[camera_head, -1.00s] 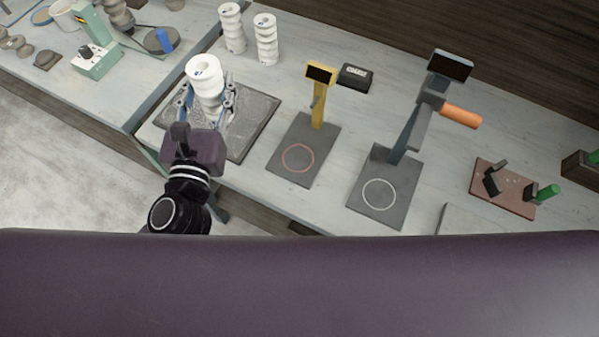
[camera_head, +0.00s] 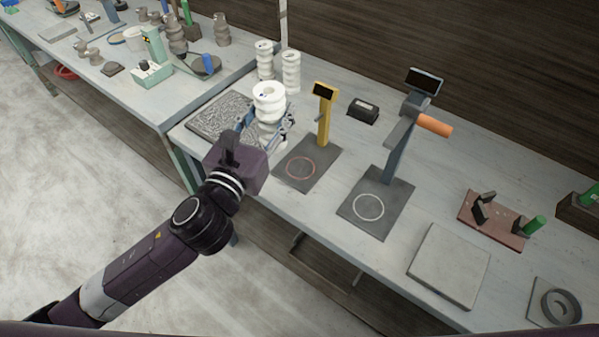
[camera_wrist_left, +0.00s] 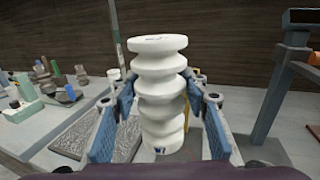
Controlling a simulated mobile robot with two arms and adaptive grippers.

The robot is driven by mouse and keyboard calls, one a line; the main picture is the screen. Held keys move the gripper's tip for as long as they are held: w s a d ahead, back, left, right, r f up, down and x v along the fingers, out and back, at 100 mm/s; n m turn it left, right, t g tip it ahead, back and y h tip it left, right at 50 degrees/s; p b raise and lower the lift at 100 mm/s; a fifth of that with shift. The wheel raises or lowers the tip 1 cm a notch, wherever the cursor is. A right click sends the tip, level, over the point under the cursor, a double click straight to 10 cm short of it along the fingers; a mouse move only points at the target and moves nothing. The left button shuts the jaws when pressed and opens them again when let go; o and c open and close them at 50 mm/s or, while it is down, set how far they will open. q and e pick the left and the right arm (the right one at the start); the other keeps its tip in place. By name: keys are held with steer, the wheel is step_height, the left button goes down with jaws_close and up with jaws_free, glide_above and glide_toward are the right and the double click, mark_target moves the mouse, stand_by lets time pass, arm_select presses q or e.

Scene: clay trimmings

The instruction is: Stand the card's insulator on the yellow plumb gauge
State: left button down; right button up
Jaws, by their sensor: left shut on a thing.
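My left gripper (camera_head: 266,128) is shut on a white ribbed insulator (camera_head: 269,98) and holds it upright. In the left wrist view the insulator (camera_wrist_left: 160,95) stands between the two blue finger pads (camera_wrist_left: 165,120). The yellow plumb gauge (camera_head: 325,115) stands just to the right of the gripper, with a dark base plate (camera_head: 325,172) marked by a red ring. The held insulator is left of that ring, apart from the gauge's post. I cannot see the card. My right gripper is not in view.
Two more white insulators (camera_head: 291,72) stand behind. A blue-grey gauge (camera_head: 391,160) with an orange handle and white ring is to the right. A small black box (camera_head: 363,110) lies behind the gauges. A textured grey mat (camera_head: 215,113) lies left, and a pale slab (camera_head: 449,265) at front right.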

arm_select(q)
steer(key=w+d+r+m+g+h, duration=0.1)
steer(key=w+d+r+m+h, duration=0.15)
steer(key=w+d, duration=0.25)
steer(key=shift+n+h, duration=0.25)
steer(key=shift+w+d+f+b, duration=0.15)
steer(key=shift+f+b, duration=0.55)
steer(key=shift+f, duration=2.4)
steer(key=shift+w+d+f+b, duration=0.2)
steer(key=shift+f+b, duration=0.55)
steer(key=shift+f, duration=2.35)
steer(key=shift+w+d+f+b, duration=0.15)
steer(key=shift+f+b, duration=0.55)
steer(key=shift+f, duration=2.4)
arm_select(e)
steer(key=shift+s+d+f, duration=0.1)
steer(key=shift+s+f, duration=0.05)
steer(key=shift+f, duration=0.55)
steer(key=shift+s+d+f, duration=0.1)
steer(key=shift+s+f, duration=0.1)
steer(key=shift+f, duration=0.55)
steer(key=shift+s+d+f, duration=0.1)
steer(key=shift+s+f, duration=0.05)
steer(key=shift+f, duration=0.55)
arm_select(q)
steer(key=shift+a, duration=0.1)
